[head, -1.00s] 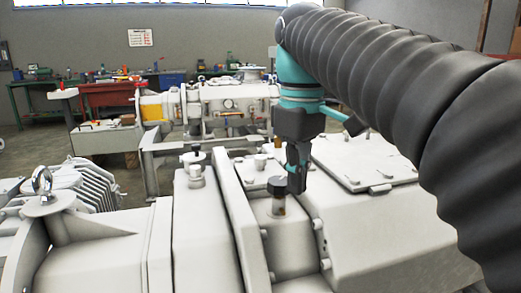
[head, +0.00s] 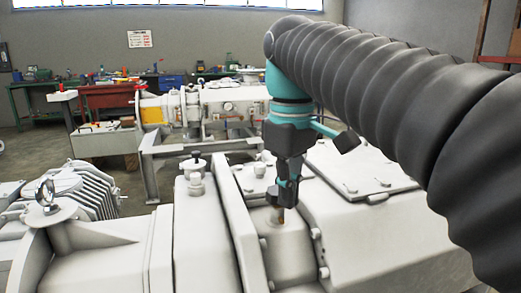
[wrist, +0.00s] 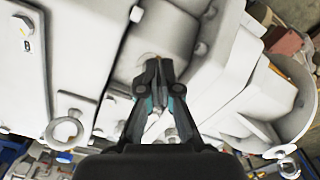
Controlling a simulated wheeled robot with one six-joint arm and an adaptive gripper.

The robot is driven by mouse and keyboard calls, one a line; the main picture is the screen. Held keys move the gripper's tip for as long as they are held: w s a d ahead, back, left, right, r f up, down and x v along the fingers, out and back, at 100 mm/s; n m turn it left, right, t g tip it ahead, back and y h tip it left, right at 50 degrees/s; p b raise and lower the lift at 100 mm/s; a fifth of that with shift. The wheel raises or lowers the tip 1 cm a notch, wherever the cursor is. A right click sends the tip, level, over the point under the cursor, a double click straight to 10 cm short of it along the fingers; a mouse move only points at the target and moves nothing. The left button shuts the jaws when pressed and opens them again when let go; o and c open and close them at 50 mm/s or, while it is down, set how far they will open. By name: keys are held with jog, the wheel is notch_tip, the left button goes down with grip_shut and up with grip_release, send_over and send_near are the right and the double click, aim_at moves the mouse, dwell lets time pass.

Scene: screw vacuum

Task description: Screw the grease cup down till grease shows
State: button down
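The grease cup (head: 279,215) stands upright on the pale machine housing in the head view. A small tan patch shows just past the tips there. The cap cannot be told apart from the dark fingers in that view, so whether they grip it is unclear. No grease can be made out.
A bolted cover plate (head: 362,170) lies to the right and a lifting eye (head: 45,193) at the far left. Workbenches (head: 105,97) stand well behind.

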dwell(0.4)
notch_tip(320, 180, up, 6)
jog(key=shift+s, duration=0.35)
dwell(0.5)
jog(key=shift+d, duration=0.15)
